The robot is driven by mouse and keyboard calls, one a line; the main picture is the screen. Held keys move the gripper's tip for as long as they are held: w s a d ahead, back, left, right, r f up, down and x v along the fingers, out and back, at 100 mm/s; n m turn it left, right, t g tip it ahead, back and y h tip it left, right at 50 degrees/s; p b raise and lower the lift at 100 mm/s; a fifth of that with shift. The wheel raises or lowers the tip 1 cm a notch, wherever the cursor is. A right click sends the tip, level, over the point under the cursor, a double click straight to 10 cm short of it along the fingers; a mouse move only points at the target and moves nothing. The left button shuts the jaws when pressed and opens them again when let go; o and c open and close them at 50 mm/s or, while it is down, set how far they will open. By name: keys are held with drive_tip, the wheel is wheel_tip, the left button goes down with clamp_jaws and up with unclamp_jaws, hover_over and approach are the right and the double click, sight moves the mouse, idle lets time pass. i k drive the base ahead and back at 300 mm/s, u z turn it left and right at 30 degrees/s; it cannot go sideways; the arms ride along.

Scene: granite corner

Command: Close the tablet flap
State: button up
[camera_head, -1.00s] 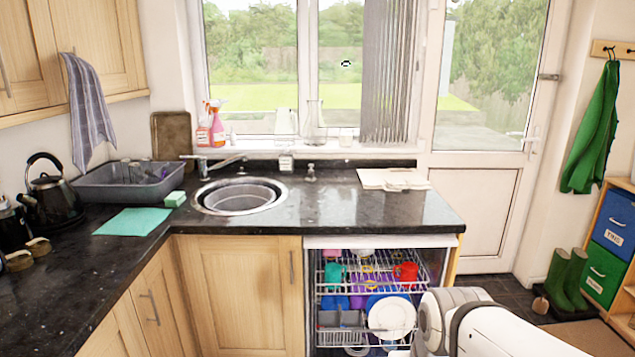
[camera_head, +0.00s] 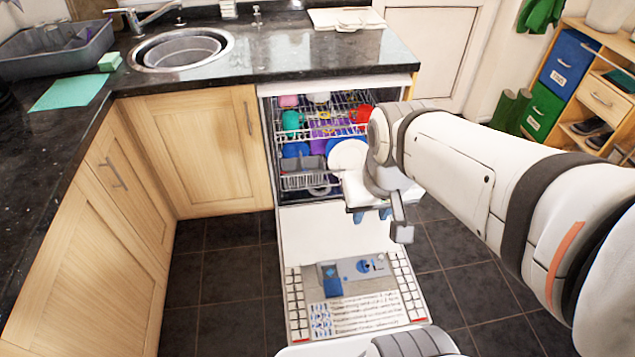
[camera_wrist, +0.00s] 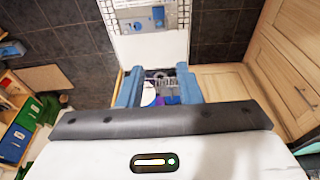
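The dishwasher door (camera_head: 335,229) is folded down, its white inner face upward. The dispenser (camera_head: 347,275) is a grey panel set in it. The blue tablet flap (camera_head: 332,285) is on the left part of the dispenser and appears raised, though its exact angle is hard to tell. A round blue cap (camera_head: 364,266) is to its right. My gripper (camera_head: 372,215) is above the door, nearer the racks than the flap, and apart from it. In the wrist view, its two blue fingers (camera_wrist: 159,88) are spread with nothing held between them.
Loaded dishwasher racks (camera_head: 318,150) are behind the gripper, under the black worktop (camera_head: 290,50). Wooden cupboards (camera_head: 190,150) flank the door on the left. Dark floor tiles (camera_head: 225,275) are clear on both sides. A shelf unit (camera_head: 580,90) and green boots (camera_head: 507,110) are at the right.

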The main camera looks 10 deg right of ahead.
sight(332, 287)
drive_tip(key=z, duration=0.85)
drive_tip(key=k, duration=1.65)
drive_tip(key=u, duration=0.7)
drive_tip(key=i, duration=1)
drive_tip(key=u, duration=0.05)
